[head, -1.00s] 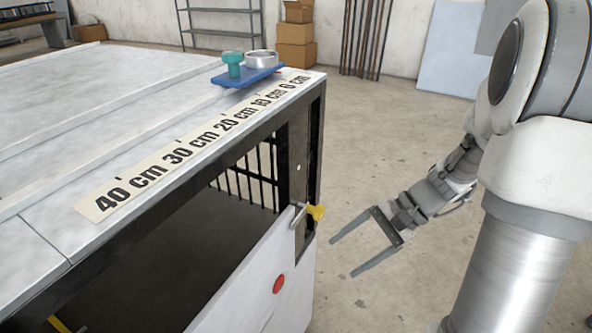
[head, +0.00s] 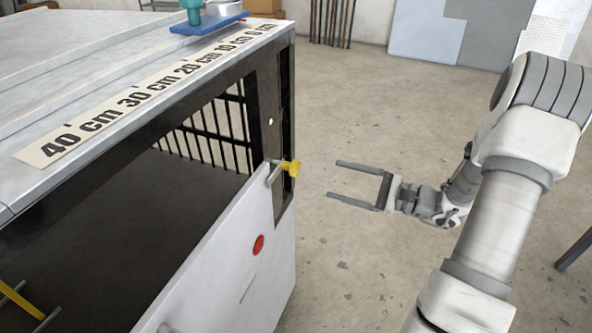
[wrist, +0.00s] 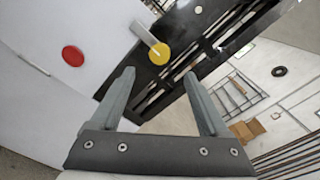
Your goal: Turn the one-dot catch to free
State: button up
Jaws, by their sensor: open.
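A catch with a yellow knob (head: 291,168) and a grey pin (head: 274,175) sits at the top right corner of the white panel, by the dark corner post. A single white dot (head: 270,121) marks the post above it. My gripper (head: 334,180) is open and empty, to the right of the knob and apart from it, fingers pointing left at it. In the wrist view the yellow knob (wrist: 160,52) shows just beyond and between the open fingertips (wrist: 159,75).
The white panel (head: 225,270) carries a red disc (head: 258,245). The bench top has a centimetre scale (head: 150,90) and a blue tray (head: 208,22) with a green knob piece. Free floor lies right of the bench.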

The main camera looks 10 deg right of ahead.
aim_at(298, 169)
jog(key=b+x, duration=0.1)
jog(key=x, duration=1)
jog(key=shift+w+a+b, duration=0.2)
jog(key=shift+a+b, duration=0.1)
jog(key=shift+c, duration=0.3)
grip_shut()
dwell(0.6)
